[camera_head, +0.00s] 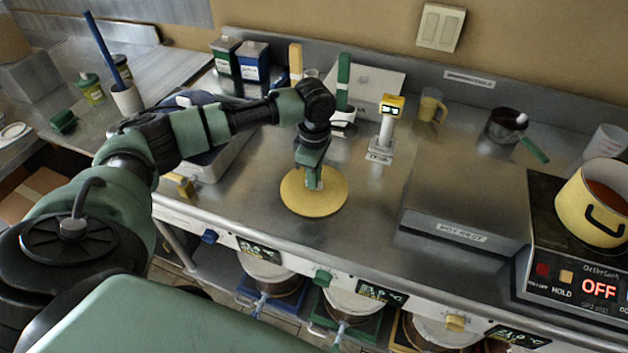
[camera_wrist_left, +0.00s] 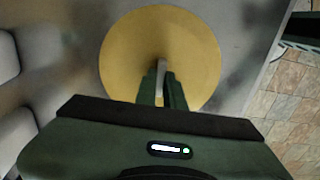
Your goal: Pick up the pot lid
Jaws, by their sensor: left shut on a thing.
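The pot lid (camera_head: 322,203) is a round yellow disc over the steel counter, near its front edge, in the head view. It also shows in the left wrist view (camera_wrist_left: 125,55), filling the upper middle. My left gripper (camera_head: 314,184) points down at the middle of the lid and is shut on its handle, which the fingers mostly hide. In the left wrist view the gripper's fingers (camera_wrist_left: 161,82) meet at the lid's centre. I cannot tell whether the lid touches the counter. My right gripper is in neither view.
A yellow pot (camera_head: 585,213) with reddish contents sits on the cooker (camera_head: 560,275) at the right. A raised steel box (camera_head: 465,185) stands right of the lid. A dark pan (camera_head: 506,127) and a yellow mug (camera_head: 431,106) are behind. The counter between lid and box is clear.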

